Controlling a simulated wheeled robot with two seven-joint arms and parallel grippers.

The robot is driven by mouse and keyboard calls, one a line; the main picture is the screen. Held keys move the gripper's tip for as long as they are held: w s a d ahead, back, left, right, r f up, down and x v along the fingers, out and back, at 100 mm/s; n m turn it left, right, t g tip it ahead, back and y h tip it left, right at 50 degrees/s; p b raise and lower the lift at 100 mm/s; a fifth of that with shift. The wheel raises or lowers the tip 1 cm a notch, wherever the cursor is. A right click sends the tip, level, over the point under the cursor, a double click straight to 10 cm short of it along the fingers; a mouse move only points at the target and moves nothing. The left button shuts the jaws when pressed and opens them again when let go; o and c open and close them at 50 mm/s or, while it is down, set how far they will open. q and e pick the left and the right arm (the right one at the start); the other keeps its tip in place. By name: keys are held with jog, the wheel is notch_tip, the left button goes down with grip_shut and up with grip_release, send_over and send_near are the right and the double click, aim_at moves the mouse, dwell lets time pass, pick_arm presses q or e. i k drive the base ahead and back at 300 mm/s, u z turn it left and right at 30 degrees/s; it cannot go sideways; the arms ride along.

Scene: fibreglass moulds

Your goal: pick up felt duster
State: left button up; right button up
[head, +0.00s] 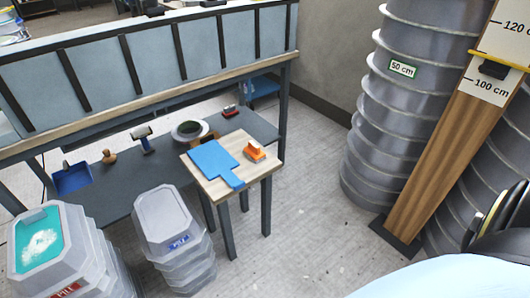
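A small orange block (255,150) with a paler part lies on a small wooden table (265,168), at its right side. It looks like a duster, but I cannot make out felt for sure. A smaller red and dark object (230,111) lies on the low dark shelf behind and could also be a duster or brush. Neither of my grippers shows in the head view.
A blue board with a handle (213,160) lies beside the orange block. Stacked grey tubs (165,220) stand in front of the shelf. Ribbed grey cylinders (390,100) and a wooden measuring post (435,160) stand right. Floor (310,210) between is clear.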

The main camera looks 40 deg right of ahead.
aim_at(254, 152)
jog(key=z, duration=2.15)
jog(key=i, duration=1.9)
jog(key=u, duration=3.3)
